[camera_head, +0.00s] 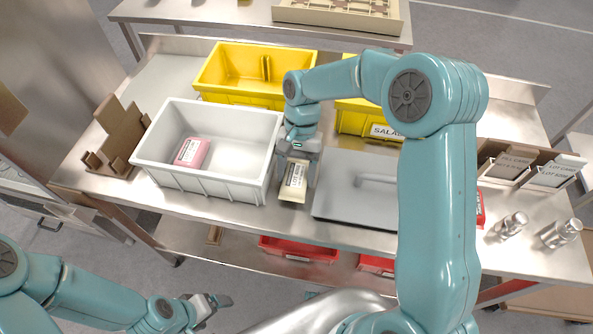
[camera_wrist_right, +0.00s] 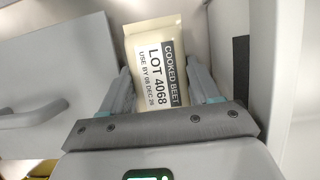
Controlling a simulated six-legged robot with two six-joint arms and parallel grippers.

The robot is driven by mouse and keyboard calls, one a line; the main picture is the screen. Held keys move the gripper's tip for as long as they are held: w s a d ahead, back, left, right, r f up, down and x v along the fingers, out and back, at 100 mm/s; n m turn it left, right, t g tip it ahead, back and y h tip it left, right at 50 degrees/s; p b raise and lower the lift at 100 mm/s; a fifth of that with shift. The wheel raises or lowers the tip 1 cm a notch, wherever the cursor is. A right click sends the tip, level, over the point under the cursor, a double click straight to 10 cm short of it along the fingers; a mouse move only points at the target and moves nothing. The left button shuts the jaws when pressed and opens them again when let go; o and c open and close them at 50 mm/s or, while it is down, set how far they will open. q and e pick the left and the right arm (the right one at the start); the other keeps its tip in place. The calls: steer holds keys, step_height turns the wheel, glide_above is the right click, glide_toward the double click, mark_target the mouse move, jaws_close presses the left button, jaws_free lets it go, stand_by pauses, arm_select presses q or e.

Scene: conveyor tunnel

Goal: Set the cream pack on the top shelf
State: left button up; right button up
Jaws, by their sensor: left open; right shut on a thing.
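The cream pack (camera_head: 293,182) hangs in my right gripper (camera_head: 297,172), in front of the gap between the white bin and the grey lid. In the right wrist view the cream pack (camera_wrist_right: 157,65) sits between both fingers, its label reading COOKED BEET, LOT 4068. The right gripper (camera_wrist_right: 161,80) is shut on it. Whether the pack touches the bench below is hard to tell. My left gripper (camera_head: 217,301) is open and empty, low at the front, well away from the pack. No shelf is clearly identifiable as the top one.
A white bin (camera_head: 222,188) holding a pink pack (camera_head: 191,152) stands left of the cream pack. A grey lidded container (camera_head: 350,209) is close on its right. Yellow bins (camera_head: 232,88) stand behind, red bins (camera_head: 300,248) below. Metal cylinders (camera_head: 511,224) and card holders (camera_head: 505,166) are at right.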

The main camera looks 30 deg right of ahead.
steer(key=shift+f, duration=0.1)
steer(key=o, duration=0.9)
steer(key=shift+f, duration=0.1)
steer(key=shift+o, duration=0.4)
steer(key=v, duration=1.1)
steer(key=shift+r, duration=0.35)
step_height(320, 180, up, 11)
steer(key=p, duration=1)
steer(key=shift+d+f, duration=0.2)
steer(key=shift+f, duration=0.05)
